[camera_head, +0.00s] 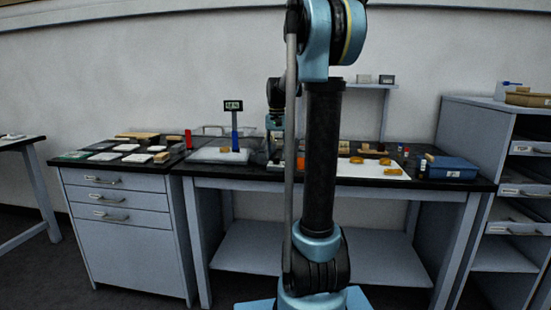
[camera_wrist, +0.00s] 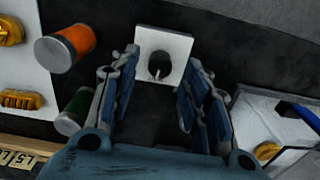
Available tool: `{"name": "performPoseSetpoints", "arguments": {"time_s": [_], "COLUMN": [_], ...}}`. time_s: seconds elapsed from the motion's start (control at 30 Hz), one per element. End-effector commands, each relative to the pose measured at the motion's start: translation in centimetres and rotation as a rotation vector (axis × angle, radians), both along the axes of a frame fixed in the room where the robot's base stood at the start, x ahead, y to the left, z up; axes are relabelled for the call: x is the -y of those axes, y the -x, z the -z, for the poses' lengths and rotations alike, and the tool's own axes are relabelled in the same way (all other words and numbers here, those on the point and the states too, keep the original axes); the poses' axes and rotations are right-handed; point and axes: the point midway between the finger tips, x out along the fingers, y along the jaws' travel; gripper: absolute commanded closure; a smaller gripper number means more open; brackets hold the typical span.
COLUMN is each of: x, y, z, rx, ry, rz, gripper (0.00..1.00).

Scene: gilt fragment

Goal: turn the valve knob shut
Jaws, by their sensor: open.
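The valve knob (camera_wrist: 158,66) is a small dark knob on a white square plate (camera_wrist: 178,44), at the top middle of the wrist view. My gripper (camera_wrist: 162,76) is open, with its blue-grey fingers spread to the left and right of the plate's lower part. The knob lies between the fingertips or slightly beyond them, and nothing is held. Whether a finger touches the plate I cannot tell. In the head view my own arm covers much of the bench's middle, and I cannot make out the knob there.
A white device (camera_wrist: 262,118) with a blue post (camera_wrist: 300,115) stands close right. In the head view, a blue tray (camera_head: 452,168) sits on the bench's right end.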

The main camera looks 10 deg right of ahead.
Motion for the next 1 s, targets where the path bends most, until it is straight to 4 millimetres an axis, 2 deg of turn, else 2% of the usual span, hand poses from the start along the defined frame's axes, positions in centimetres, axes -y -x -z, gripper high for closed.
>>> {"name": "performPoseSetpoints", "arguments": {"time_s": [0.2, 0.53, 0.57, 0.73, 1.0], "x": [0.0, 0.0, 0.0, 0.0, -0.1], "y": [0.0, 0.0, 0.0, 0.0, 0.0], "z": [1.7, 2.0, 2.0, 2.0, 2.0], "rx": [0.0, 0.0, 0.0, 0.0, 0.001], "ry": [0.0, 0.0, 0.0, 0.0, -0.001], "rz": [0.0, 0.0, 0.0, 0.0, -0.039], "gripper": [0.57, 0.57, 0.59, 0.98, 1.0]}}
